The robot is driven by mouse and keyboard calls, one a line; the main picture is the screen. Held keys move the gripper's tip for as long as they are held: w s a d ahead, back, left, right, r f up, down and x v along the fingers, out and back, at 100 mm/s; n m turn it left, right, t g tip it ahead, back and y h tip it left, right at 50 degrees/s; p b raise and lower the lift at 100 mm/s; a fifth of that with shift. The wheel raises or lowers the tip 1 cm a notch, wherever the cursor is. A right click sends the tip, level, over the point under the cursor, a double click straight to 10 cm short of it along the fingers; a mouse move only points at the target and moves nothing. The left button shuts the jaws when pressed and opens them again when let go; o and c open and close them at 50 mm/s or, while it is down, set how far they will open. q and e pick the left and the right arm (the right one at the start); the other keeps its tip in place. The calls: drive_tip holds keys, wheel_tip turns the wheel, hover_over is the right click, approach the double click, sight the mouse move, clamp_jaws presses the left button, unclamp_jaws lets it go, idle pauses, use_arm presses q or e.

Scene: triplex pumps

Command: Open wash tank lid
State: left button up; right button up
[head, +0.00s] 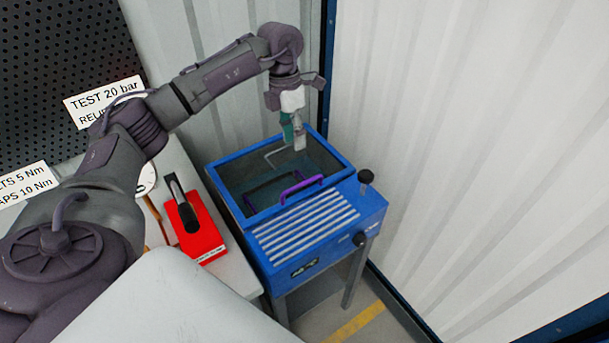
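The blue wash tank (300,250) stands on legs in the corner. Its lid (252,211), a blue frame around a dark see-through panel, appears to lie flat over the tank. A purple handle (301,189) stands up near the lid's front edge. My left gripper (293,137) points down over the far part of the lid, behind the handle and apart from it. I see nothing held in it, but its finger gap is not clear. I cannot tell if its tips touch the lid. My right gripper is not in view.
A bench (236,270) left of the tank carries a red box with a black lever (190,222). Dark knobs (366,177) sit at the tank's right side. Corrugated walls (450,110) stand close behind and to the right.

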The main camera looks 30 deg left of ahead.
sight(300, 184)
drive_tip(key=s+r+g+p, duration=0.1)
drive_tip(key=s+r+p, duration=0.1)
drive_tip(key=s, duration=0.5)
use_arm(q)
drive_tip(key=f, duration=0.3)
drive_tip(key=d+f, duration=0.1)
drive_tip(key=f, duration=0.3)
drive_tip(key=s+d+f+p, duration=0.1)
drive_tip(key=f, duration=0.3)
drive_tip(key=shift+s+d+f, duration=0.1)
drive_tip(key=shift+f, duration=0.5)
drive_tip(key=c, duration=0.7)
clamp_jaws()
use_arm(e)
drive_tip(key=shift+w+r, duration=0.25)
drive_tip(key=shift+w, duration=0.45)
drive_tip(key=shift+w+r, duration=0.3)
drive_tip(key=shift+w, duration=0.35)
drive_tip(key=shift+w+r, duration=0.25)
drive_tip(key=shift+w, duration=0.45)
